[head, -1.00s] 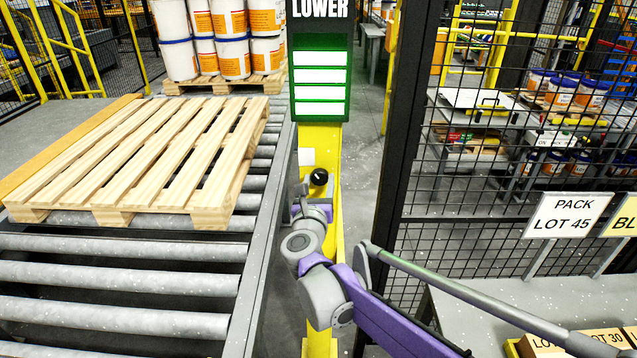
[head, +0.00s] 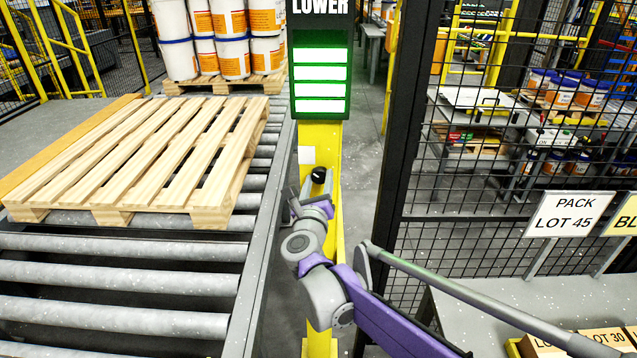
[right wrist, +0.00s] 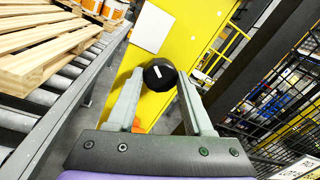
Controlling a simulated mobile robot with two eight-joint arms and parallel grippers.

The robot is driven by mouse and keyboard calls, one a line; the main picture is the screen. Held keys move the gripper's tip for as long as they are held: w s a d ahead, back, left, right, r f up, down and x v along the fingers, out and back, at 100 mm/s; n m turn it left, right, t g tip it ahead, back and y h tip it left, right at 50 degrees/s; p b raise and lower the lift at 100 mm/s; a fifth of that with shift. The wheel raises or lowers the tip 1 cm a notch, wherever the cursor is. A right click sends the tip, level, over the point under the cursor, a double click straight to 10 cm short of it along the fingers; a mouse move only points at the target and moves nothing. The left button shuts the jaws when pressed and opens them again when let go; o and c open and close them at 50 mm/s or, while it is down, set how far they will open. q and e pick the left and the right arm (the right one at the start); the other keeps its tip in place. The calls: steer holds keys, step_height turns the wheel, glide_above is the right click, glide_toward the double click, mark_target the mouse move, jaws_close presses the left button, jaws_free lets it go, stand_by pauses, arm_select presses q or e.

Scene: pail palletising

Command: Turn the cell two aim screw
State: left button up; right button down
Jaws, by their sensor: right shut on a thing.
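The aim screw is a black round knob (head: 318,175) with a white mark, on the yellow post (head: 322,140). It also shows in the right wrist view (right wrist: 160,75), where the white mark slants. My right gripper (head: 317,182) reaches the knob from below in the head view. In the right wrist view its two grey fingers (right wrist: 160,86) are shut on the knob, one on each side. Above the knob, a sign panel (head: 321,60) reads LOWER over several lit bars. My left gripper is not in view.
A roller conveyor (head: 120,285) with an empty wooden pallet (head: 140,155) lies left of the post. A black mesh fence (head: 470,235) stands to the right. A PACK LOT 45 sign (head: 568,215) stands over a grey table (head: 480,310) at the lower right.

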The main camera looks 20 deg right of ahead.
steer(key=shift+n+b, duration=0.3)
steer(key=shift+n, duration=1.4)
steer(key=shift+c, duration=1.5)
jaws_free()
steer(key=b+v, duration=0.1)
steer(key=v, duration=0.9)
steer(key=shift+s+f, duration=0.15)
steer(key=shift+s, duration=0.3)
